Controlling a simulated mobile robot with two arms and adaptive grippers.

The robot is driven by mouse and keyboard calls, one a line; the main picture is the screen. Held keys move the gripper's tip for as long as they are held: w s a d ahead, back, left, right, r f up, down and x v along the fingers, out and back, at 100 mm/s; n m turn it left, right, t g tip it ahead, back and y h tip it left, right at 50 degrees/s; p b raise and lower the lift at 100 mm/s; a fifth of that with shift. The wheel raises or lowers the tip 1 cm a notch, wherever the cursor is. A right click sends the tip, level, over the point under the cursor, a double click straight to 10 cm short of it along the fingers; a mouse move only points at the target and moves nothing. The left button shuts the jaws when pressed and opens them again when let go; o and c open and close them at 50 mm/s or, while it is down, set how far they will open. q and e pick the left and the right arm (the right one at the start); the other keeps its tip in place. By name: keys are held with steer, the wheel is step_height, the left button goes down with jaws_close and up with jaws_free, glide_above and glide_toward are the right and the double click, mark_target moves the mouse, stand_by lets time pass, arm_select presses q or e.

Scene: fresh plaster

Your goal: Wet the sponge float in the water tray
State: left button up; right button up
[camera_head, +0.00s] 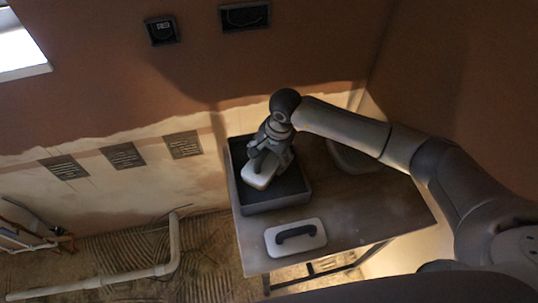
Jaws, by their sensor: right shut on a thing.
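The water tray (278,204), a dark rectangular tray with grey walls, stands on the left part of a worktable. My right gripper (263,160) is over the tray, shut on the sponge float (260,175), a pale block with an orange-brown lower edge. The float is tilted and lies within the tray's outline. I cannot tell whether it touches the tray's bottom or any water. The gripper hides the float's handle. My left gripper is not in view.
A white float with a dark handle (296,238) lies on the table (375,212) in front of the tray. A pale object (352,157) sits behind my right arm. The table's right part is clear. A pale pipe (174,245) runs along the floor at left.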

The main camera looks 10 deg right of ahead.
steer(key=shift+f+b, duration=0.45)
stand_by(0.3)
steer(key=shift+s+f+b, duration=0.1)
steer(key=shift+f+b, duration=0.05)
steer(key=shift+b, duration=0.25)
stand_by(1.7)
steer(key=shift+r+p, duration=0.4)
steer(key=shift+r, duration=0.4)
steer(key=shift+r+p, duration=1.1)
steer(key=shift+r, duration=1.75)
